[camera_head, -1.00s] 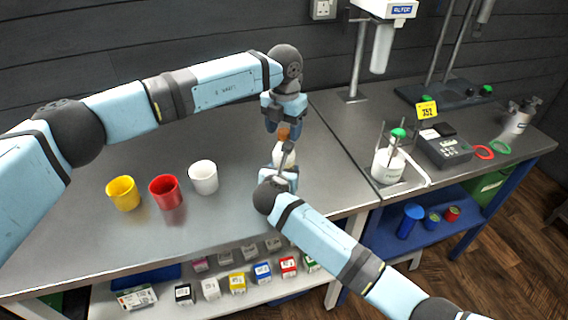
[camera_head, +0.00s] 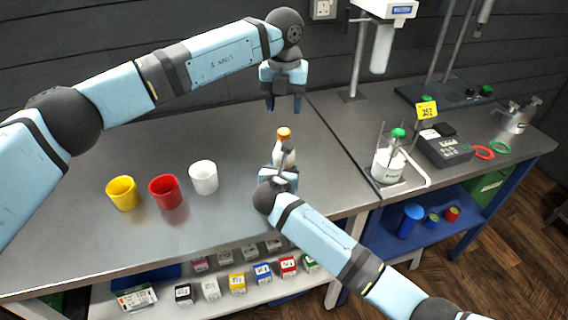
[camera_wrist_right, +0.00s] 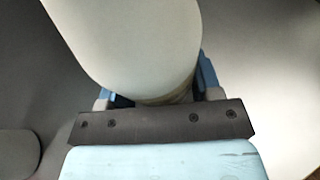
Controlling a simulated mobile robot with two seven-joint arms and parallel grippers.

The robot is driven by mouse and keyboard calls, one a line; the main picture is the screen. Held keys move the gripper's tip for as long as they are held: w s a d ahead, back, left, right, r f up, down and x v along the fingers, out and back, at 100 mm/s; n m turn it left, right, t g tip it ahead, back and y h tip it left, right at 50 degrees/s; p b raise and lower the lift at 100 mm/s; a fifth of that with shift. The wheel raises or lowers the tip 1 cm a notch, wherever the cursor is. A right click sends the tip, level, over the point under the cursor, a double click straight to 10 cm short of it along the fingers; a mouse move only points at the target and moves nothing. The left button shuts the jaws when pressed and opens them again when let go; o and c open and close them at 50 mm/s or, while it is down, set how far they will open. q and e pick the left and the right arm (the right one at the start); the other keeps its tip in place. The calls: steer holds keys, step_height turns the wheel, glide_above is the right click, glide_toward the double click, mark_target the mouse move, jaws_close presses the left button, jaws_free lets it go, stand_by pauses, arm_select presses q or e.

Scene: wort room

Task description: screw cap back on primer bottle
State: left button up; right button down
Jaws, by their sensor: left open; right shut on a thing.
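The primer bottle (camera_head: 281,153) stands upright on the grey bench, white with an orange cap (camera_head: 284,134) sitting on its top. Whether the cap is fully tight I cannot tell. My right gripper (camera_head: 283,168) is shut on the bottle's body from the front. In the right wrist view the pale bottle (camera_wrist_right: 140,45) fills the space between the fingers. My left gripper (camera_head: 284,104) is open and empty, pointing down, above the cap and clear of it.
Yellow (camera_head: 123,194), red (camera_head: 166,192) and white (camera_head: 204,178) cups stand to the left. A white beaker (camera_head: 388,166) in a stand and a grey meter (camera_head: 445,148) are to the right. Several small boxes fill the shelf below. The bench behind the cups is clear.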

mark_target(284, 131)
arm_select(q)
steer(key=shift+r+n, duration=0.35)
steer(key=shift+n, duration=0.25)
steer(key=shift+f, duration=4.05)
steer(key=c, duration=0.9)
steer(key=m, duration=0.6)
steer(key=shift+m, duration=0.3)
steer(key=shift+c, duration=0.2)
steer(key=o, duration=1)
